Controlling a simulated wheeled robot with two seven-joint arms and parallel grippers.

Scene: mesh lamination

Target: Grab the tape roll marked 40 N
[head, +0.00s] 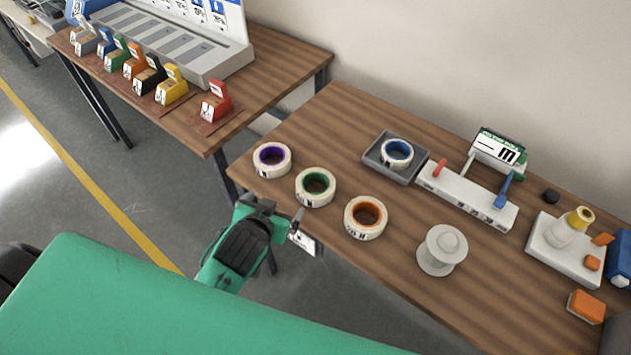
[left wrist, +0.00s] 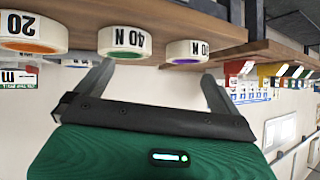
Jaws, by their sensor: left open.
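The tape roll marked 40 N is white with a green core (head: 316,187) and stands between two other rolls near the front edge of the wooden table. In the left wrist view this roll (left wrist: 125,41) shows its "40 N" label, just beyond the fingers. My left gripper (head: 284,212) is open and empty, off the table's front edge and short of the green-core roll. Its two spread fingers also show in the left wrist view (left wrist: 158,74). My right gripper is not in view.
A purple-core roll (head: 272,160) and an orange-core roll (head: 365,217) flank it. A blue-core roll (head: 397,153) sits in a grey tray (head: 371,157). A white spool (head: 442,250) stands to the right. A second table (head: 283,72) holds several coloured blocks.

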